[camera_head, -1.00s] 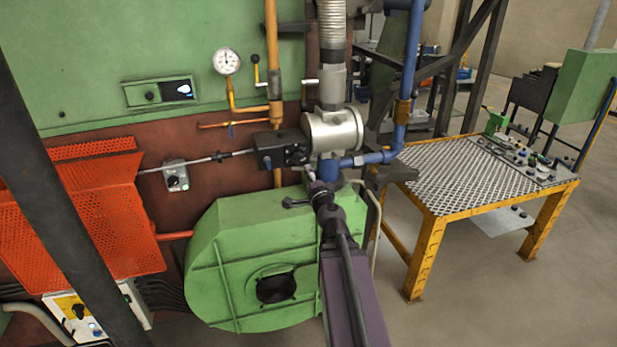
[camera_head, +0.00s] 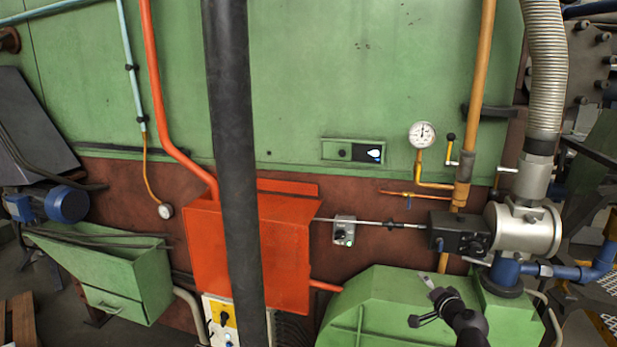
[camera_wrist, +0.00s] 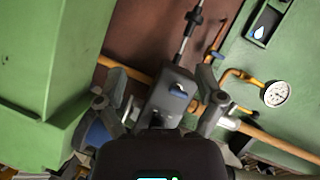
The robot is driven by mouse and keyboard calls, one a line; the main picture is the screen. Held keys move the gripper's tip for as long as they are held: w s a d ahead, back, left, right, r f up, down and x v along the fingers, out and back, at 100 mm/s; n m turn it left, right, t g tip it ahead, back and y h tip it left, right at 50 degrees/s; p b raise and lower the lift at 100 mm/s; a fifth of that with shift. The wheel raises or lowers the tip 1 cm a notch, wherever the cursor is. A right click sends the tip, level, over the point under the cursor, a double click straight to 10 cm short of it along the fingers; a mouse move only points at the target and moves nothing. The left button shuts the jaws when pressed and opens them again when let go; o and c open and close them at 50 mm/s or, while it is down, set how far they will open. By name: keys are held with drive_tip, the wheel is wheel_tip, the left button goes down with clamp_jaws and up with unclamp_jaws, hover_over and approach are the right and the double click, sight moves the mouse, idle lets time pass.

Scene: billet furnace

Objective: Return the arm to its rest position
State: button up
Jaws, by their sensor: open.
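My gripper (camera_head: 422,298) shows at the lower right of the head view, in front of the green rounded housing. Its two fingers are spread apart, with nothing visible held. In the wrist view, the open gripper (camera_wrist: 163,85) has a finger on each side of the black actuator box (camera_wrist: 172,97), which lies beyond them. That black actuator box also shows in the head view (camera_head: 458,232), above and beyond my gripper. I cannot tell the exact gap between them.
The green housing (camera_head: 375,300) and silver valve body (camera_head: 528,230) stand close to my gripper. A pressure gauge (camera_head: 422,135) and yellow pipe (camera_head: 476,95) are on the wall above. Blue piping (camera_head: 560,272) runs to the right.

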drive_tip(key=s+a+f+n+g+y+b, duration=0.1)
drive_tip(key=s+a+f+n+g, duration=0.1)
drive_tip(key=a+f+n+g, duration=0.3)
drive_tip(key=s+a+f+n+g+y+b, duration=0.1)
drive_tip(key=s+a+f+n+g+y, duration=0.15)
drive_tip(key=a+f, duration=0.45)
drive_tip(key=s+a+f+n+g+h, duration=0.1)
drive_tip(key=s+f+n+g+h, duration=0.1)
drive_tip(key=s+f+g+h, duration=0.1)
drive_tip(key=s+a+f+n+g+h+b, duration=0.1)
drive_tip(key=s+a+f+g+h, duration=0.1)
drive_tip(key=s, duration=0.5)
drive_tip(key=f+g+h, duration=0.1)
drive_tip(key=g, duration=0.1)
drive_tip(key=shift+s+n+g, duration=0.25)
drive_tip(key=shift+n+g, duration=0.1)
drive_tip(key=shift+w+f, duration=0.1)
idle(0.3)
